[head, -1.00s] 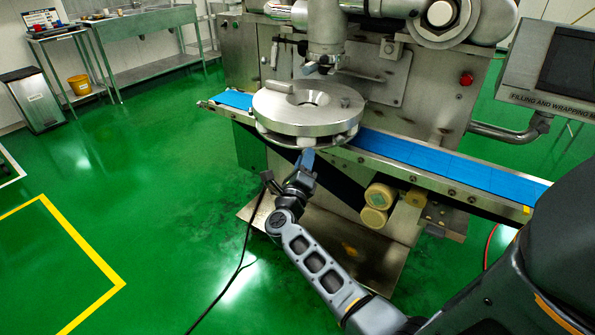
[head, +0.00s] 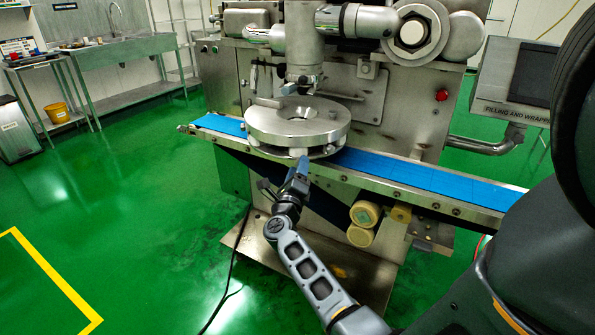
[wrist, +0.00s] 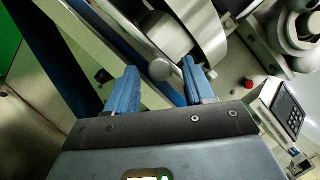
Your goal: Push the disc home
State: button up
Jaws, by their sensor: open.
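The disc is a thick round steel plate (head: 285,128) with a hole in its top, on the encrusting machine above the blue belt. A thinner plate shows under it, with small pale feet between them. My gripper (head: 303,166) is just below the front edge of the disc, pointing up at it. In the wrist view my gripper (wrist: 160,88) has its two blue fingers spread apart. A rounded metal knob (wrist: 160,69) shows between or just beyond the fingertips; I cannot tell whether they touch it. A curved steel surface, likely the disc edge (wrist: 162,35), is beyond.
The blue conveyor belt (head: 420,180) runs left to right behind my gripper. A steel nozzle head (head: 303,60) hangs over the disc. Cream rollers (head: 363,215) sit below the belt at right. A control screen (head: 515,80) stands right.

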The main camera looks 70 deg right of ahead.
jog(key=v, duration=0.7)
jog(key=shift+a, duration=0.4)
jog(key=shift+f, duration=0.1)
